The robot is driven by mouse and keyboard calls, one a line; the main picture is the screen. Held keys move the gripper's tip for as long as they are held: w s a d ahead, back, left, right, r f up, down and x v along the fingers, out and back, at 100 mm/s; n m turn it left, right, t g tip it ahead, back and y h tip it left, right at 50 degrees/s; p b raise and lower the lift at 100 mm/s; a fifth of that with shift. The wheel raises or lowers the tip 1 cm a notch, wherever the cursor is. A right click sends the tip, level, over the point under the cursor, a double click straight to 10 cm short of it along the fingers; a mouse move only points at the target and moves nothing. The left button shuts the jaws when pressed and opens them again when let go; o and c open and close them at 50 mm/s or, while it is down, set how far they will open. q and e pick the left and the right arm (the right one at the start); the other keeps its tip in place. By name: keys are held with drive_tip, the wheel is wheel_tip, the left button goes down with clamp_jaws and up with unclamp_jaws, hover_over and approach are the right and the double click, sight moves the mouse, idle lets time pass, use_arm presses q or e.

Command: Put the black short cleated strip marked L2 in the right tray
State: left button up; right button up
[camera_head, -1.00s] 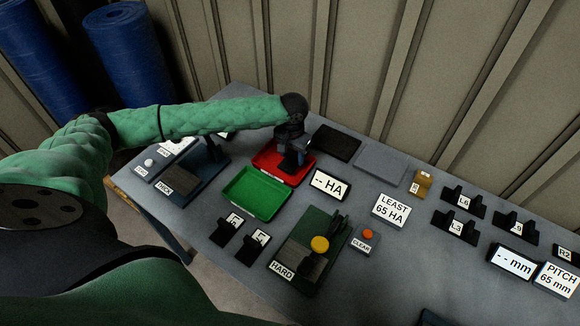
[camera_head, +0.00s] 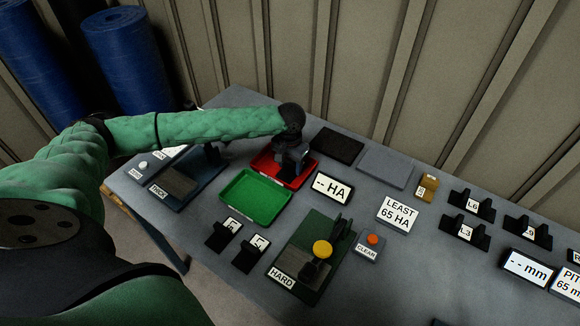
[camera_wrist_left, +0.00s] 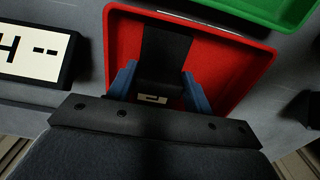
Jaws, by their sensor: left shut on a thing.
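My left gripper (camera_head: 291,168) is shut on a black strip (camera_wrist_left: 166,48) at the red tray (camera_head: 263,167). In the left wrist view, the strip lies between the blue fingers (camera_wrist_left: 158,75), over the tray's floor. It carries a small pale label near the gripper, too small to read. I cannot tell whether the strip touches the tray floor. The red tray also shows in the left wrist view (camera_wrist_left: 232,75). The green tray (camera_head: 255,197) stands beside it, nearer the front, and looks empty. My right gripper is not in view.
Two black labelled strips (camera_head: 224,233) (camera_head: 251,254) lie in front of the green tray. The HARD tester (camera_head: 325,230) and CLEAR button (camera_head: 370,245) stand right of them. Strips L6 (camera_head: 472,205), L3 (camera_head: 466,232) and L9 (camera_head: 528,232) lie far right. The THICK device (camera_head: 183,183) is left.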

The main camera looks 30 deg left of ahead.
sight(290, 164)
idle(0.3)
use_arm(q)
drive_tip(key=o, duration=1.1)
drive_tip(key=shift+f, duration=0.1)
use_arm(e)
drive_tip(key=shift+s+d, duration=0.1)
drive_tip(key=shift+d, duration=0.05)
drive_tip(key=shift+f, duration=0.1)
use_arm(q)
drive_tip(key=shift+r, duration=0.35)
wheel_tip(290, 164, up, 5)
drive_tip(key=p, duration=0.5)
drive_tip(key=shift+f, duration=0.2)
wheel_tip(290, 164, up, 3)
drive_tip(key=p, duration=0.3)
drive_tip(key=shift+f, duration=0.1)
drive_tip(key=shift+r+p, duration=0.8)
drive_tip(key=shift+r, duration=1.3)
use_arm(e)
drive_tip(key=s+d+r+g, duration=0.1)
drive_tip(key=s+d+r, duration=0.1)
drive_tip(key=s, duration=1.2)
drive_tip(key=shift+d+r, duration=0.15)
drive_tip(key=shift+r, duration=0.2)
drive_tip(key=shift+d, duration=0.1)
